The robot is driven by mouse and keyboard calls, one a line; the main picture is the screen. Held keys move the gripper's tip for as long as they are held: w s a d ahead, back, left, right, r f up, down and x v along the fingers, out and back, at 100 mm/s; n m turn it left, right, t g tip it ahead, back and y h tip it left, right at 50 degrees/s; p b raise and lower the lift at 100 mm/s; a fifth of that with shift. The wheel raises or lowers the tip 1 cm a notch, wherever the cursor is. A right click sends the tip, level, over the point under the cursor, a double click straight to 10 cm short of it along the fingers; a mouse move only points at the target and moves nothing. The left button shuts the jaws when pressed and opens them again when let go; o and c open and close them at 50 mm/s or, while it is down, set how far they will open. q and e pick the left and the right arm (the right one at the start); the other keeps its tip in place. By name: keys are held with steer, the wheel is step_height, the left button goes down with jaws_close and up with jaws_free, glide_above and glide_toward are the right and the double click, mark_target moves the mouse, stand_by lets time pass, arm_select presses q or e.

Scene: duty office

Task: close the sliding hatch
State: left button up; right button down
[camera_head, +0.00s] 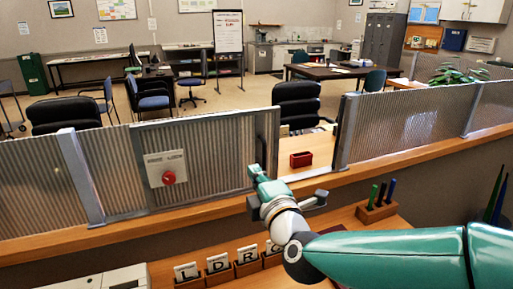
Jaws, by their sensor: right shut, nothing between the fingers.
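The sliding hatch (222,150) is a ribbed, translucent panel in a grey frame, in the glazed screen on the counter. It stands partly to the left, leaving an opening between its right edge and the post (346,130) on the right. My right gripper (256,171) is shut and empty. In the picture it lies over the lower right part of the hatch, close to its right edge; I cannot tell whether it touches. My right arm comes in from the lower right. My left gripper is not in view.
A wooden pen holder (376,213) and lettered card holders (247,262) stand on the near desk. The wooden ledge (420,160) is clear at right.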

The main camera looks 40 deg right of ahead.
steer(key=w+d+p, duration=0.2)
steer(key=w+d, duration=0.5)
steer(key=w, duration=0.1)
steer(key=shift+d, duration=0.2)
stand_by(0.3)
